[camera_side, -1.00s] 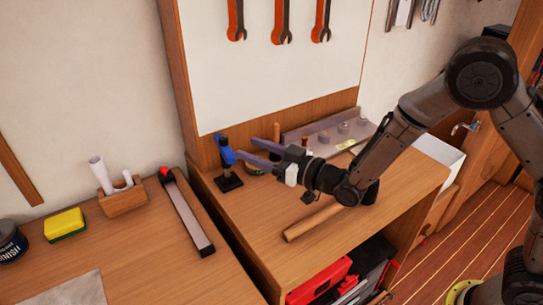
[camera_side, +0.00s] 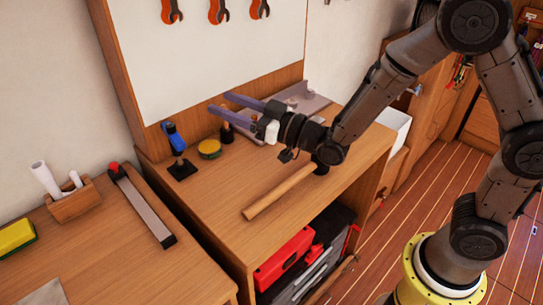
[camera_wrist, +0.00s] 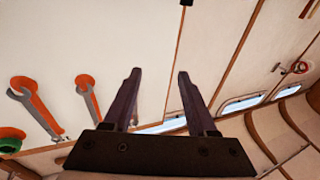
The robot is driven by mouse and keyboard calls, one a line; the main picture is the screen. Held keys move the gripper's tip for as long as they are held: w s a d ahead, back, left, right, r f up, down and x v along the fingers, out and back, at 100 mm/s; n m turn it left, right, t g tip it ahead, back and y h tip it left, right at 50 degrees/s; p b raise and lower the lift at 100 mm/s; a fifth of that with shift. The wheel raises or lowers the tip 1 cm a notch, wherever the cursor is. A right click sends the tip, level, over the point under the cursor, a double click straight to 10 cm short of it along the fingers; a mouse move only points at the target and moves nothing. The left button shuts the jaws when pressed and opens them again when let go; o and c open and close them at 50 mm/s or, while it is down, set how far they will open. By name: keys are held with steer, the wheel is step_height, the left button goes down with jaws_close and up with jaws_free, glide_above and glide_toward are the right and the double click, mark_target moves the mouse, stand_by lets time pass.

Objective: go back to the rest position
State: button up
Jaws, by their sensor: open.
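My gripper (camera_side: 219,102) is in the air above the back of the wooden workbench (camera_side: 215,210). Its two fingers are spread and point left, with nothing between them. In the wrist view the gripper (camera_wrist: 159,74) also shows parted fingers with an empty gap. A blue tool on a black stand (camera_side: 175,138) stands on the bench, left of the fingertips and apart from them in the side view.
A yellow tin (camera_side: 209,149) and a small dark item (camera_side: 227,133) are below the gripper. A long wooden handle (camera_side: 280,191) lies across the bench. A metal rack (camera_side: 318,98) is behind. Wrenches (camera_side: 217,11) hang on the white board. Open bench lies at front left.

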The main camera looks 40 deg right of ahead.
mark_target(170, 125)
steer(key=s+d+r+m+t+h, duration=0.1)
steer(key=s+d+r, duration=0.1)
steer(key=d+r, duration=0.3)
steer(key=s+d+r+h, duration=0.1)
steer(key=d+r+h, duration=0.1)
steer(key=r, duration=0.5)
steer(key=s+d+r+m+g+h, duration=0.1)
steer(key=s+d+m+g+h, duration=0.1)
steer(key=s+d, duration=0.35)
steer(key=s+d+f+m+g+h, duration=0.1)
steer(key=s+f+g, duration=0.6)
steer(key=s, duration=0.4)
steer(key=s+d+f+g+h, duration=0.15)
steer(key=s+f+g, duration=0.35)
steer(key=s+f, duration=0.5)
steer(key=w+d+r+n+t, duration=0.1)
steer(key=w+r+t, duration=0.8)
steer(key=w+r, duration=0.55)
steer(key=w+a+r+n+t+y, duration=0.3)
steer(key=w+a+r+n+y, duration=0.25)
steer(key=w, duration=0.45)
steer(key=w+a+f+n+g+y, duration=0.45)
steer(key=w+a+f+y, duration=0.2)
steer(key=a+y, duration=0.2)
step_height(170, 125, down, 17)
steer(key=w+g+y, duration=0.1)
steer(key=w+g, duration=0.1)
steer(key=x, duration=1.3)
steer(key=shift+w+r, duration=0.2)
steer(key=shift+w, duration=0.15)
